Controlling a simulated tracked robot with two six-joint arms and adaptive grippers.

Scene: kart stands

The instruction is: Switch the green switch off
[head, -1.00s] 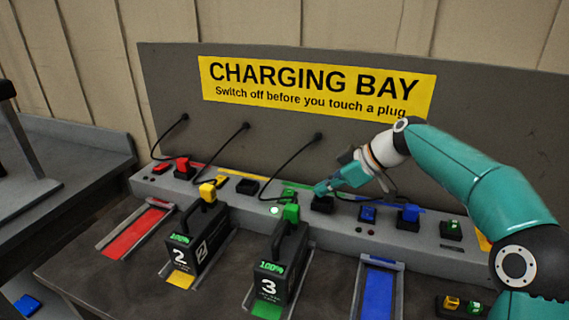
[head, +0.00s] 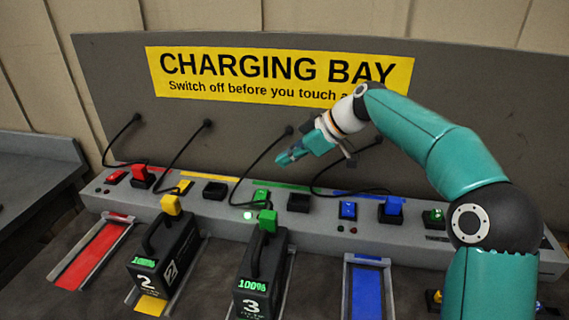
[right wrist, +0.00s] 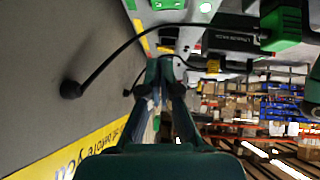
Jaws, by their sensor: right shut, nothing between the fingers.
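The green switch (head: 261,196) sits on the grey charging rail behind battery 3, beside a lit green lamp (head: 248,215). In the right wrist view, a green part that looks like this switch shows at the top edge (right wrist: 168,4), near the lit lamp (right wrist: 205,7). My right gripper (head: 282,159) is shut and empty. It hovers above and behind the switch, in front of the backboard, apart from the switch. In the right wrist view its fingertips (right wrist: 158,62) are together. My left gripper is not in view.
A green plug (head: 267,221) sits on battery 3 (head: 257,285). Its black cable (head: 262,158) runs from the backboard close to my right gripper. An empty black socket (head: 299,202) and a blue switch (head: 348,210) lie to the right. Battery 2 (head: 160,258) stands left.

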